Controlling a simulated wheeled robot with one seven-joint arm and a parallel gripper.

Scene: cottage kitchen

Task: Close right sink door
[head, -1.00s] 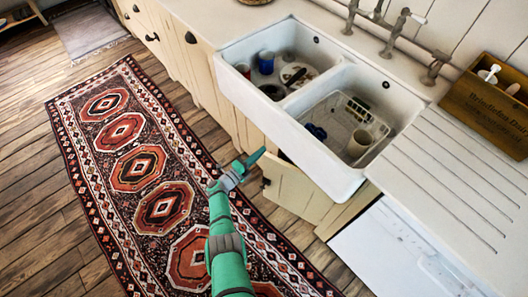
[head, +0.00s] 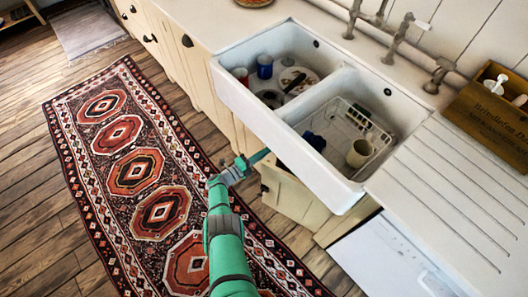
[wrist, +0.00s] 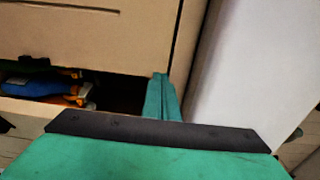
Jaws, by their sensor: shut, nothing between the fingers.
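The right sink door (head: 292,198) is a cream panel below the white double sink (head: 262,122). It stands ajar, with a dark gap at its upper left and a dark knob near its left edge. My gripper (head: 259,156) is shut and empty at that gap, close to the door's upper left edge. I cannot tell whether it touches the door. In the wrist view the shut teal fingers (wrist: 162,98) point toward a cream panel (wrist: 90,35), beside a dark opening. Which door this panel belongs to is unclear.
A blue bottle with orange parts (wrist: 40,88) lies in the opening. The sink holds cups, a plate and a rack (head: 350,128). A patterned rug (head: 135,170) covers the floor at left. A wooden box (head: 497,112) stands on the right counter.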

